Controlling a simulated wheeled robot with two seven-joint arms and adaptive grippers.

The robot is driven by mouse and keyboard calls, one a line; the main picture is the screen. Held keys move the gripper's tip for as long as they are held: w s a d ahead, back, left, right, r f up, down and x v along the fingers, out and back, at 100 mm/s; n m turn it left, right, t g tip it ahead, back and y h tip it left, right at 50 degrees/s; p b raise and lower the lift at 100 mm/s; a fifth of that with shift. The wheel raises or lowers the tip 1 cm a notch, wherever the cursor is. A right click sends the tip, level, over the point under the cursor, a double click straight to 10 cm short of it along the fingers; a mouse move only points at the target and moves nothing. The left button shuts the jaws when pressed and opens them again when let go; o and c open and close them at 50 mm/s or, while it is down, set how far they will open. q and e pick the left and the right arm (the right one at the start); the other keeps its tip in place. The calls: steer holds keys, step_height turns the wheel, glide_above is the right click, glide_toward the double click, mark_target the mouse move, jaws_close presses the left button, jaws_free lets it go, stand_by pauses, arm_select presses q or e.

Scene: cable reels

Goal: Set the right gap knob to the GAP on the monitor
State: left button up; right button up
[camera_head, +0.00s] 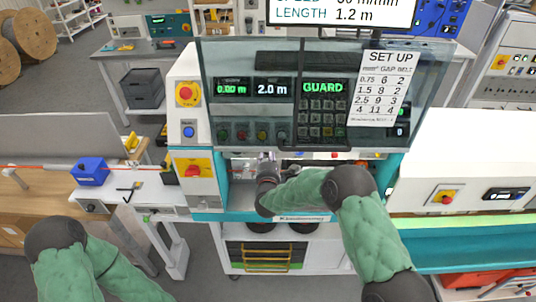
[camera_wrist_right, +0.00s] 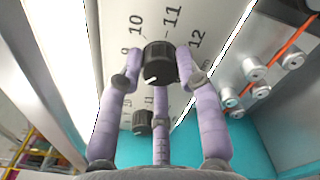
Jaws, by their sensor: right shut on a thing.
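My right gripper (camera_head: 267,160) reaches into the low opening of the guarded machine in the head view. In the right wrist view its purple fingers (camera_wrist_right: 161,66) are closed around a black ribbed knob (camera_wrist_right: 158,60) with a white pointer mark on its lower left. A white scale plate (camera_wrist_right: 120,45) behind the knob reads 10, 11 and 12, with a partly hidden number beside 10. A second black knob (camera_wrist_right: 142,122) sits lower on the plate. The monitor (camera_head: 345,12) shows LENGTH 1.2 m; its GAP line is out of view. My left gripper is out of view.
A SET UP sheet (camera_head: 384,88) lists gap values 6, 8, 9 and 11. The clear guard (camera_head: 225,60) covers the upper panel, whose display reads GUARD (camera_head: 323,88). Grey rollers (camera_wrist_right: 255,70) with an orange cable stand right of the plate.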

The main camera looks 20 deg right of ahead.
steer(key=o, duration=1.1)
steer(key=shift+f, duration=0.15)
steer(key=shift+c, duration=0.2)
steer(key=shift+o, duration=0.4)
steer(key=shift+d, duration=0.1)
steer(key=v, duration=1.2)
